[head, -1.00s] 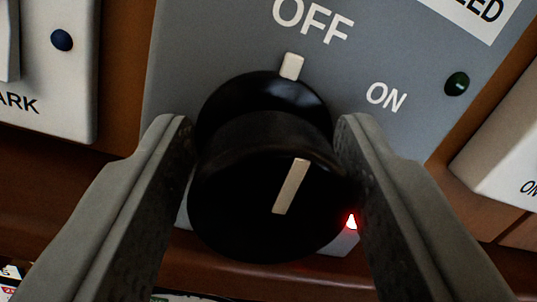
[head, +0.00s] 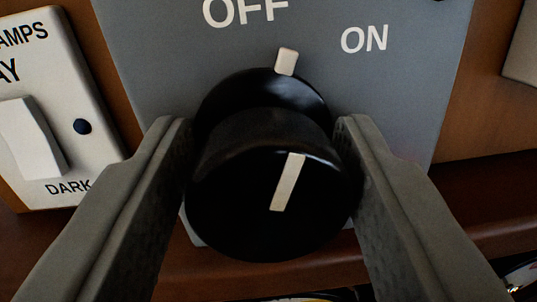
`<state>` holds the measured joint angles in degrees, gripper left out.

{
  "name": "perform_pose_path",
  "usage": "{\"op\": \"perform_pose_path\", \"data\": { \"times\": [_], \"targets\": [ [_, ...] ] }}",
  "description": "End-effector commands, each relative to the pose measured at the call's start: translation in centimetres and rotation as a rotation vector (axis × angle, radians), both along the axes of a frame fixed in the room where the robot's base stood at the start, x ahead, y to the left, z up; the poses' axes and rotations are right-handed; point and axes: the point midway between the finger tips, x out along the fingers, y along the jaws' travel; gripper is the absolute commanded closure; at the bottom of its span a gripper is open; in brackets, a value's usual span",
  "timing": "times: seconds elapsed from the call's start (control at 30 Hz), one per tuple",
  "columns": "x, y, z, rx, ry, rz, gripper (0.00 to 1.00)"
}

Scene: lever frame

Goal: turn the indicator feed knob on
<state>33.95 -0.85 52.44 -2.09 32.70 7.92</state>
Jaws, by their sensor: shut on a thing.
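The black round feed knob (head: 230,195) stands out from a grey plate (head: 150,60) in the middle of the head view. A cream line marks its face, and a cream pointer tab (head: 287,61) shows at its upper edge. The tab points between the OFF label (head: 246,10) and the ON label (head: 364,39). My gripper (head: 264,130) is shut on the knob, one grey finger on each side. The fingers hide the knob's sides and parts of the plate's lower area.
A pale panel edge (head: 520,55) shows at the far right. Brown wood lies behind, with a ledge (head: 490,195) below.

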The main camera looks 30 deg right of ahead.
Motion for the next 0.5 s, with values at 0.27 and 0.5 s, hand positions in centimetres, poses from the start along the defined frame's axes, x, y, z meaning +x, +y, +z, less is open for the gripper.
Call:
{"op": "perform_pose_path", "data": {
  "times": [0.27, 0.5],
  "targets": [
    [0.04, -0.09, 0.21, 0.126, -0.088, 0.001, 0.77],
    [0.01, -0.09, 0.23, 0.13, -0.09, 0.0, 0.77]
  ]
}}
